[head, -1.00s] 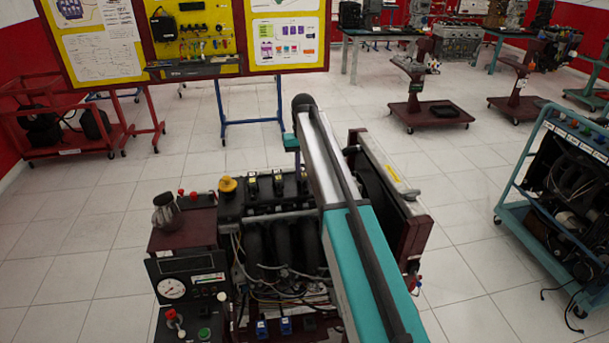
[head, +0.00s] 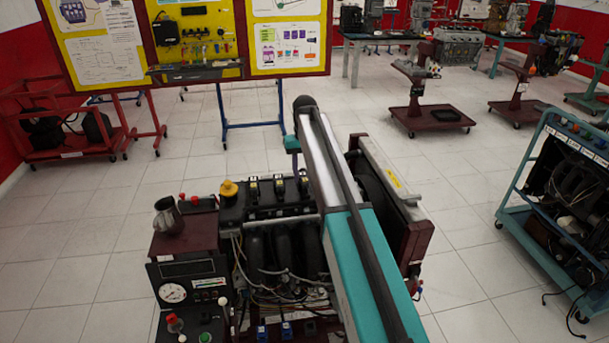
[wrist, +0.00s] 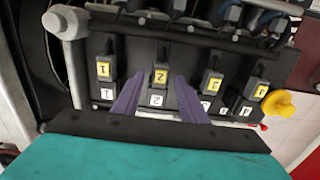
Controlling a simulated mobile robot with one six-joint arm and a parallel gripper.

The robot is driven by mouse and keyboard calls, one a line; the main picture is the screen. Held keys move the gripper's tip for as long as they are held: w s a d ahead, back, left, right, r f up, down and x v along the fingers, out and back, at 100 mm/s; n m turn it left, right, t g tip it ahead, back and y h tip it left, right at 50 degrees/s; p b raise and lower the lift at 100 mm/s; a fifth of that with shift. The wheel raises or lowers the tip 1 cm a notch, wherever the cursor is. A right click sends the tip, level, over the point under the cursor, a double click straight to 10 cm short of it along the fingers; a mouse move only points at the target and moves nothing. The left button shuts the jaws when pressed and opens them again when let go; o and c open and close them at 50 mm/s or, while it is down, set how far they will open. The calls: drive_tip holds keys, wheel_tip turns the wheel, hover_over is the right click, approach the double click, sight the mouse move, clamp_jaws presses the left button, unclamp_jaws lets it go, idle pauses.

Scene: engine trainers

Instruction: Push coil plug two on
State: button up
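Coil plug two (wrist: 160,76) is a black plug with a yellow "2" label, in the middle of the wrist view. It stands in line with its coil, which carries a white "2" label (wrist: 156,100). I cannot tell whether the plug is fully seated. My gripper (wrist: 158,80) has its two purple fingers apart, one on each side of plug two. A narrow gap seems to show between the fingers and the plug.
Plug one (wrist: 104,68) is left of the fingers; plug three (wrist: 213,82) and plug four (wrist: 258,88) are to the right. A yellow cap (wrist: 282,103) sits at the engine cover's right end. A grey jug (head: 168,216) stands beside the engine. Tiled floor surrounds the stand.

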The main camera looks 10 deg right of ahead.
sight(305, 178)
wheel_tip(305, 178, up, 13)
drive_tip(key=p, duration=0.6)
drive_tip(key=shift+f, duration=0.2)
